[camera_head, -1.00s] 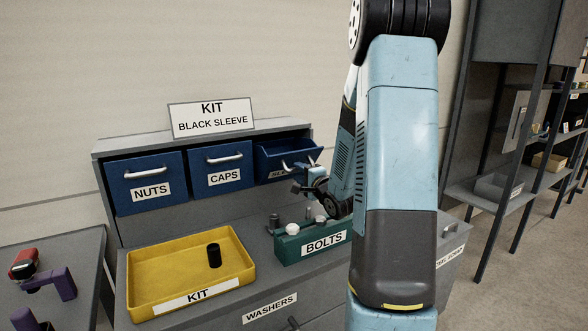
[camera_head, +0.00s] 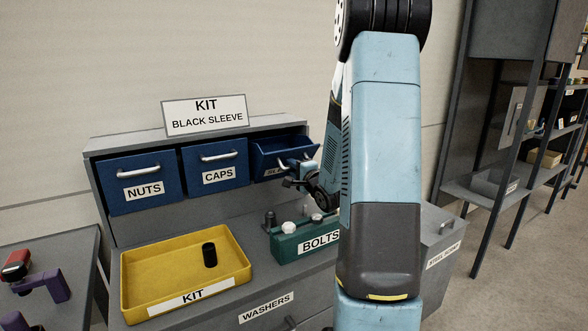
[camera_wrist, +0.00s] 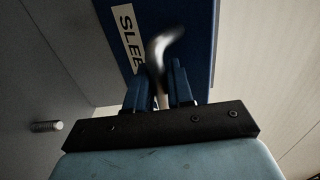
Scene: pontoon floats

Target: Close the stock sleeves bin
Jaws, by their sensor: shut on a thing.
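The stock sleeves bin (camera_head: 270,160) is the blue bin at the right end of the row, tilted open at its top. Its label is mostly hidden by my gripper in the head view; the wrist view shows "SLEE" on its front (camera_wrist: 199,40). My gripper (camera_wrist: 160,78) is shut on the bin's silver handle (camera_wrist: 160,50). In the head view my gripper (camera_head: 300,180) is at the bin's front, partly hidden by my arm.
The nuts bin (camera_head: 143,171) and caps bin (camera_head: 216,160) are shut to the left. Below stand the green bolts box (camera_head: 290,248) and the yellow kit tray (camera_head: 135,292) with a black sleeve (camera_head: 209,255). Shelving (camera_head: 490,190) stands at right.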

